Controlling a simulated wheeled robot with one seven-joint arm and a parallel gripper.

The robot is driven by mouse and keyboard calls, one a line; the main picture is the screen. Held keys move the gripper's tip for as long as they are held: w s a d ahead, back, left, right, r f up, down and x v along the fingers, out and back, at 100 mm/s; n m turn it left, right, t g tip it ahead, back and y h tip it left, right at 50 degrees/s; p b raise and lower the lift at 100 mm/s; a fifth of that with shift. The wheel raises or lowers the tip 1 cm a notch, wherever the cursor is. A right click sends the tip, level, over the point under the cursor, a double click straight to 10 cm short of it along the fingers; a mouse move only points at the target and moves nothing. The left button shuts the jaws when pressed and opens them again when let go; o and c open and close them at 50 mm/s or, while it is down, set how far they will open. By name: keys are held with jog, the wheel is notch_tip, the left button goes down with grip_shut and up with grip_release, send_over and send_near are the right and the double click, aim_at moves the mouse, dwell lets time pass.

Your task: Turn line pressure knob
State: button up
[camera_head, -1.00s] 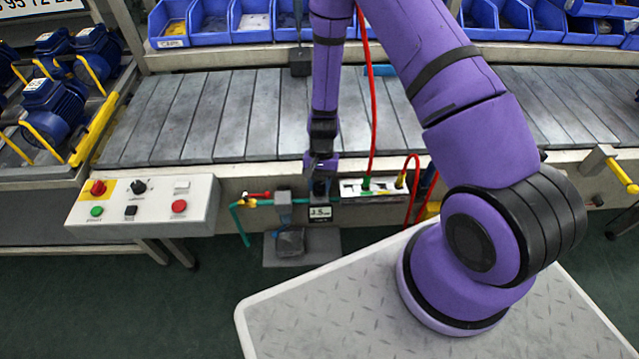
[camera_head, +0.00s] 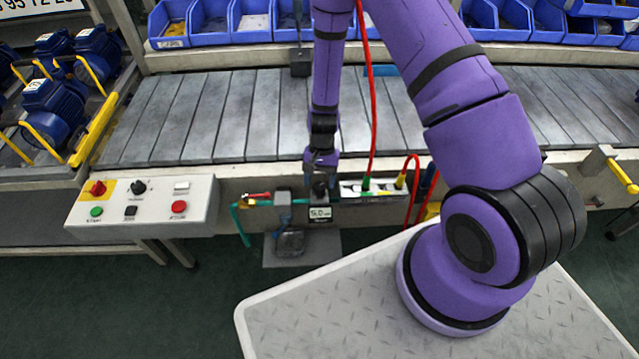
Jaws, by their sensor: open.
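The line pressure knob (camera_head: 320,189) is a small dark knob on top of the regulator at the conveyor's front edge. My gripper (camera_head: 320,176) points down just above the knob. It is open, and its fingers are small and dark at this distance. A small gap seems to lie between the fingertips and the knob. I cannot tell exactly how the fingers sit relative to it.
A teal pipe with a red-handled valve (camera_head: 256,196) and a grey block (camera_head: 283,205) sit left of the regulator. A manifold (camera_head: 370,188) with red and yellow hoses is close on its right. A control box (camera_head: 140,204) stands farther left. The conveyor (camera_head: 230,115) lies behind.

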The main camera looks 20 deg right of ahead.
jog(key=v, duration=0.9)
jog(key=shift+r, duration=0.2)
jog(key=shift+w, duration=0.1)
jog(key=s+d+r+n+t, duration=0.1)
jog(key=s+r+n+t, duration=0.1)
jog(key=r, duration=1.2)
jog(key=s+r+n+t, duration=0.1)
jog(key=s+r+t, duration=0.1)
jog(key=r, duration=1.3)
jog(key=s+d+r+n+t+h, duration=0.1)
jog(key=s+r+t, duration=0.1)
jog(key=s+r, duration=0.5)
jog(key=s+d+r+n+t+h, duration=0.1)
jog(key=s+d+r+n+t, duration=0.1)
jog(key=s+r, duration=0.5)
jog(key=s+t, duration=0.1)
jog(key=s, duration=0.5)
jog(key=shift+d+r, duration=0.25)
jog(key=shift+r, duration=0.15)
